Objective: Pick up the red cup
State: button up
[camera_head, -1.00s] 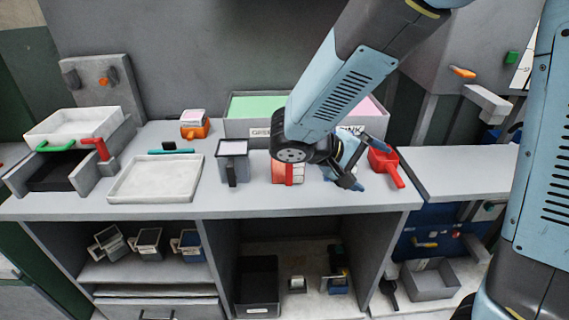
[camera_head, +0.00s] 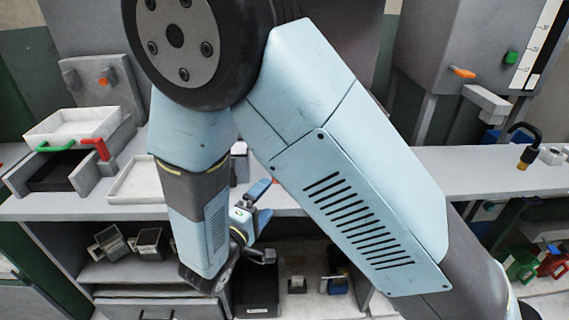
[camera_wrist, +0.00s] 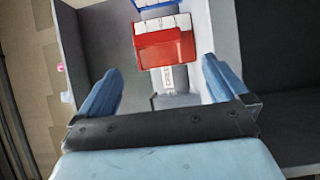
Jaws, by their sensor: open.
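In the wrist view a red container (camera_wrist: 165,48) with white patches on top lies ahead, between the lines of my two fingers. I cannot tell whether it is the red cup. My gripper (camera_wrist: 162,68) is open, with nothing between its fingers. In the head view my gripper (camera_head: 261,205) is beside the bench's front edge, partly hidden by my arm. A red cup-like vessel (camera_head: 553,263) stands at the far lower right in the head view. My arm covers the middle of the bench.
A blue container (camera_wrist: 158,8) lies beyond the red one in the wrist view, with grey walls around. A green vessel (camera_head: 519,266) stands by the red one at lower right. Grey cups (camera_head: 110,244) sit on the left shelf, a black bin (camera_head: 257,285) low in the middle.

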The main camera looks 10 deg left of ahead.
jog(key=x, duration=1.2)
jog(key=shift+w+d+r, duration=0.1)
jog(key=shift+w+d, duration=0.15)
jog(key=shift+c, duration=0.3)
jog(key=c, duration=0.7)
jog(key=shift+r, duration=0.1)
jog(key=shift+r, duration=0.6)
jog(key=s+d+r, duration=0.2)
jog(key=s+r, duration=0.2)
jog(key=s+d+r, duration=0.2)
jog(key=s+r, duration=0.1)
jog(key=s, duration=0.1)
jog(key=s+d+r, duration=0.2)
jog(key=s+r, duration=0.2)
jog(key=shift+s+d+r, duration=0.2)
jog(key=shift+d+r, duration=0.15)
